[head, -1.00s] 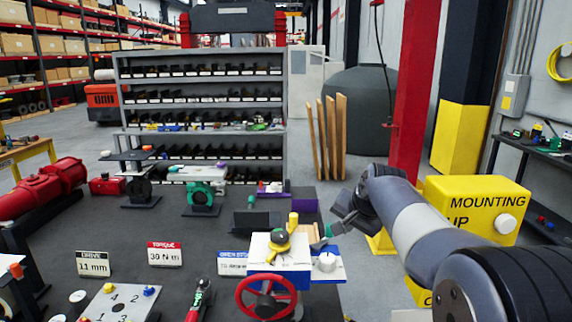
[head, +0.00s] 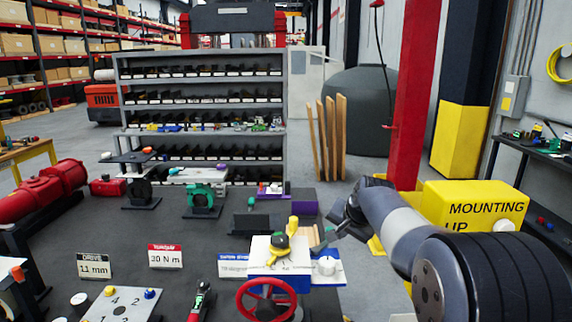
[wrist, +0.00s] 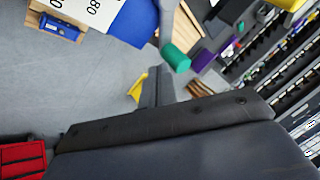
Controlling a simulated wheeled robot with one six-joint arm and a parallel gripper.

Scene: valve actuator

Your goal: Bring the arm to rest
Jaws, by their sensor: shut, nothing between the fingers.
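My gripper (head: 340,228) hangs at the end of my arm, just right of the valve actuator in the head view. In the wrist view its narrow fingers (wrist: 154,84) are together with nothing between them. The actuator has a white top plate (head: 262,262), a yellow pointer (head: 281,252) with a dark green knob, and a red handwheel (head: 267,300) in front. A green cylinder (wrist: 175,57) shows beyond the fingers in the wrist view. Whether the gripper touches anything is not clear in the head view.
A yellow block marked MOUNTING (head: 478,205) stands close behind my arm at the right. A red post (head: 412,110) rises behind it. A dark table (head: 130,240) holds label cards and fixtures at the left. Grey shelves (head: 205,70) stand at the back.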

